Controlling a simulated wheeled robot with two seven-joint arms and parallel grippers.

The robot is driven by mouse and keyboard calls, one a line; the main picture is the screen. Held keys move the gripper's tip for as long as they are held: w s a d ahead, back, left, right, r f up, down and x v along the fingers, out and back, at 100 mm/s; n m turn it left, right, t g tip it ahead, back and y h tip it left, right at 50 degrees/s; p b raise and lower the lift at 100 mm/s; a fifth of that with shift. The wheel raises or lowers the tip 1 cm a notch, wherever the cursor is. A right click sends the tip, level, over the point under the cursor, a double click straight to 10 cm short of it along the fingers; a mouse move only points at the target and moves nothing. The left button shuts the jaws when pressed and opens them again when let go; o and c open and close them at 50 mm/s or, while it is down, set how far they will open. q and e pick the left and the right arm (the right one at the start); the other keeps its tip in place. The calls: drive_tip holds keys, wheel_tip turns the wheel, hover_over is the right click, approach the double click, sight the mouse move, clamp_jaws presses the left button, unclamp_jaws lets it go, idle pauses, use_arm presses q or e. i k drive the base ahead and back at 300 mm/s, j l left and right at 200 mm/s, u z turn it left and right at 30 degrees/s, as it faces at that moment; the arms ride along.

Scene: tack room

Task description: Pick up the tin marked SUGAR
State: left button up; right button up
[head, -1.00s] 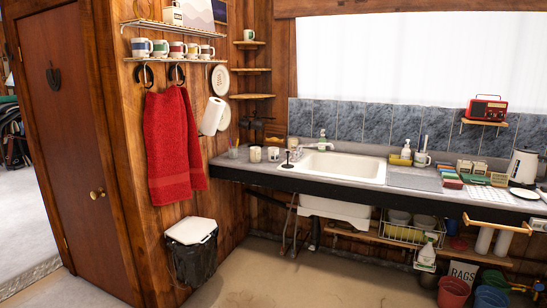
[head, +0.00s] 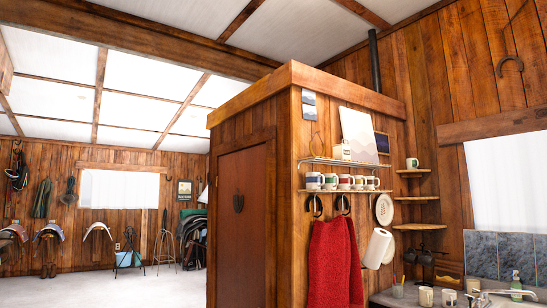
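No marking reading SUGAR can be made out in the head view. A small pale container (head: 342,152) stands on the upper wire shelf above the row of mugs, and any lettering on it is too small to read. Neither of my grippers shows in this view.
Several striped mugs (head: 345,182) line the lower shelf (head: 345,191). A red towel (head: 335,262) hangs below, beside a paper towel roll (head: 377,248). The counter (head: 385,298) shows at bottom right. A brown door (head: 246,225) is in the middle; open floor (head: 110,288) lies left.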

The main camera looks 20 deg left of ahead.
sight(341, 152)
drive_tip(key=u, duration=0.2)
drive_tip(key=i+l+u, duration=0.1)
drive_tip(key=i, duration=0.4)
drive_tip(key=i+l, duration=0.15)
drive_tip(key=i, duration=0.35)
drive_tip(key=i+l+u, duration=0.15)
drive_tip(key=i, duration=0.35)
drive_tip(key=i+l, duration=0.2)
drive_tip(key=i, duration=0.3)
drive_tip(key=i+l+u, duration=0.15)
drive_tip(key=i, duration=0.3)
drive_tip(key=l, duration=0.05)
